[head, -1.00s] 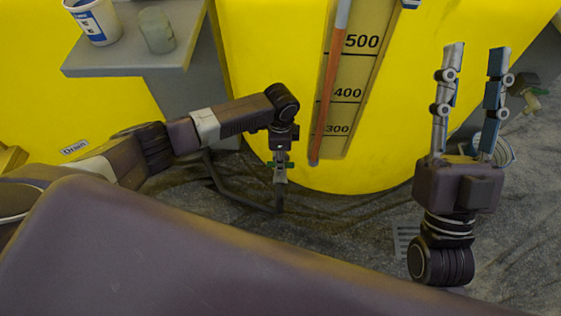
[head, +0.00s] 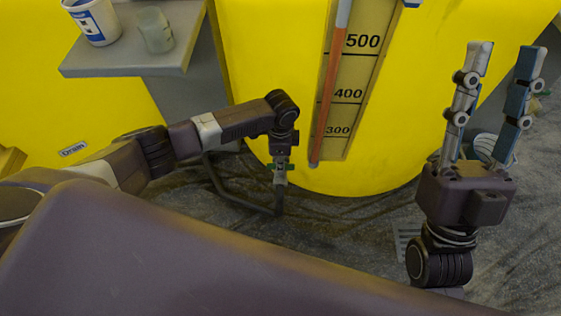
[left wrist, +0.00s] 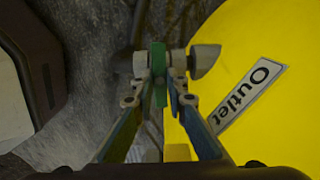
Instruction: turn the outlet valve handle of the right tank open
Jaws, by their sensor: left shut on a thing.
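The green valve handle (head: 289,167) is low at the front of the yellow tank (head: 400,150) with the level scale. It also shows in the left wrist view (left wrist: 159,68), beside an "Outlet" label (left wrist: 246,95). My left gripper (head: 280,169) is shut on the handle, with one fingertip on each side in the left wrist view. The handle appears crosswise to the pale valve body (left wrist: 205,60). The fingers partly hide the handle. My right gripper (head: 503,52) is open and empty, fingers pointing up, right of the tank's front.
A grey shelf (head: 120,64) at upper left carries a white and blue tub (head: 97,22) and a translucent cup (head: 154,30). A "Drain" label (head: 73,149) is on yellow at left.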

